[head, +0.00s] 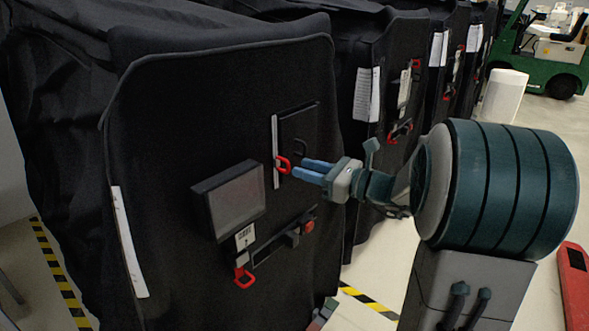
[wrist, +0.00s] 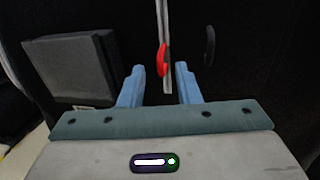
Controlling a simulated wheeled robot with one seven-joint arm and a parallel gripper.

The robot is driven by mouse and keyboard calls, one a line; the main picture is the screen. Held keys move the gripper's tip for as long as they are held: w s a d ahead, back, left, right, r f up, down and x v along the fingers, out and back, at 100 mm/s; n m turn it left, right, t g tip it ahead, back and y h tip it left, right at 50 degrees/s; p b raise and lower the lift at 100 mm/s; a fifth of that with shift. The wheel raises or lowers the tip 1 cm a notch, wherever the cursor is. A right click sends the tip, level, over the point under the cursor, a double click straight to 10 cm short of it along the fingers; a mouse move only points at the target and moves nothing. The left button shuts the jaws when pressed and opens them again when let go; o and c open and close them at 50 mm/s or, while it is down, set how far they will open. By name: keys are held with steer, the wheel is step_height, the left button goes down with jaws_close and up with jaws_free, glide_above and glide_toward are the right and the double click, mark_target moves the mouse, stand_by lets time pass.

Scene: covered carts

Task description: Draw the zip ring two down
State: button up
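The red zip ring (head: 283,164) sits on a pale vertical zip strip (head: 275,135) on the black cover (head: 230,100) of the nearest cart. It lies in the strip's lower half, with some strip showing below it. In the wrist view the ring (wrist: 162,58) appears between and just ahead of my two blue fingertips. My gripper (head: 297,167) is open, its fingers pointing at the ring. Whether a finger touches the ring I cannot tell.
A black hook (head: 299,147) is right of the strip. A grey box-like panel (head: 234,200) juts out lower left. A second red ring (head: 243,278) hangs below a small label (head: 245,238). More covered carts stand behind; a green vehicle (head: 540,50) is far right.

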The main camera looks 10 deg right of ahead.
mark_target(288, 168)
steer(key=shift+x, duration=1.85)
